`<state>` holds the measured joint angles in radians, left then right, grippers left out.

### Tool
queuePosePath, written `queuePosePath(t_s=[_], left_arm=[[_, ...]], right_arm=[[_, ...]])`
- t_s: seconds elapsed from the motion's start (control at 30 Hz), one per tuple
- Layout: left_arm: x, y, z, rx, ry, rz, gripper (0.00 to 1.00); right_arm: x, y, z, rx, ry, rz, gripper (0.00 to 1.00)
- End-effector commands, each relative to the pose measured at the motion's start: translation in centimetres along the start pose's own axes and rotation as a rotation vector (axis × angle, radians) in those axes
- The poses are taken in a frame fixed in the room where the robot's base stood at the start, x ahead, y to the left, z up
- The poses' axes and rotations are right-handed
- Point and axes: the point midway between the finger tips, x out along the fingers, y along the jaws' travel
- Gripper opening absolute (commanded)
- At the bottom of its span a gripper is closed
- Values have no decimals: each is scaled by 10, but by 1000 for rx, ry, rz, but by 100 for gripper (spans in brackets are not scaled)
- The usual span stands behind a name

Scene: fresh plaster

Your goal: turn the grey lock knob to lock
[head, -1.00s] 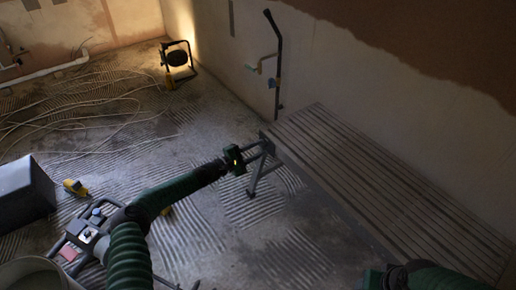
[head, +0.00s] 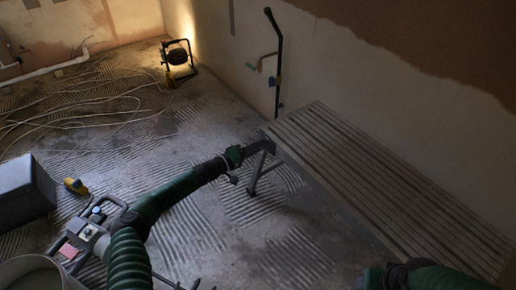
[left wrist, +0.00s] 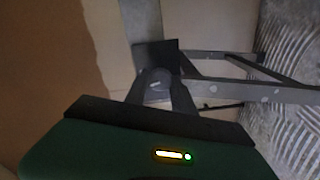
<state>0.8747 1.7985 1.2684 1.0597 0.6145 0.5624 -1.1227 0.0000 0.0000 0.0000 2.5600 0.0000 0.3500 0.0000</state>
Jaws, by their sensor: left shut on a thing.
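The grey lock knob (left wrist: 157,82) shows in the left wrist view as a small round grey piece with a pale mark, in front of a dark plate at the folding leg frame of the slatted platform (head: 370,185). My left gripper (left wrist: 158,92) has a finger on either side of it and is shut on it.
A work lamp (head: 178,60) stands by the far wall, with loose cables (head: 85,105) on the ridged floor. A dark box (head: 22,190), a yellow tool (head: 75,186) and a bucket (head: 35,272) are at the left. A black-handled tool (head: 277,50) leans on the wall.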

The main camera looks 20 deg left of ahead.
Motion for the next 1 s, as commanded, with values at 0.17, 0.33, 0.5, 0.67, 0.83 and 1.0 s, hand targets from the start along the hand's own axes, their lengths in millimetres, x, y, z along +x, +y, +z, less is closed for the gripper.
queuePosePath(t_s=[0.17, 0.33, 0.5, 0.67, 0.83, 1.0], left_arm=[[0, -6, 6, 114, -10, -4, 0], [0, -6, 6, 187, -10, -6, 0], [0, -6, 6, 225, -10, -6, 0], [0, -6, 6, 238, -10, -6, 0], [0, -5, 6, 239, -10, -6, 0], [0, -5, 6, 239, -10, -6, 33]], right_arm=[[6, 0, 1, 0, 0, 0, 52], [8, 0, 2, 0, 0, 0, 52], [10, 0, 2, 0, 0, 0, 52], [10, 0, 2, 0, 0, 0, 52], [10, 0, 2, 0, 0, 0, 52], [10, 0, 2, 0, 0, 0, 52]])
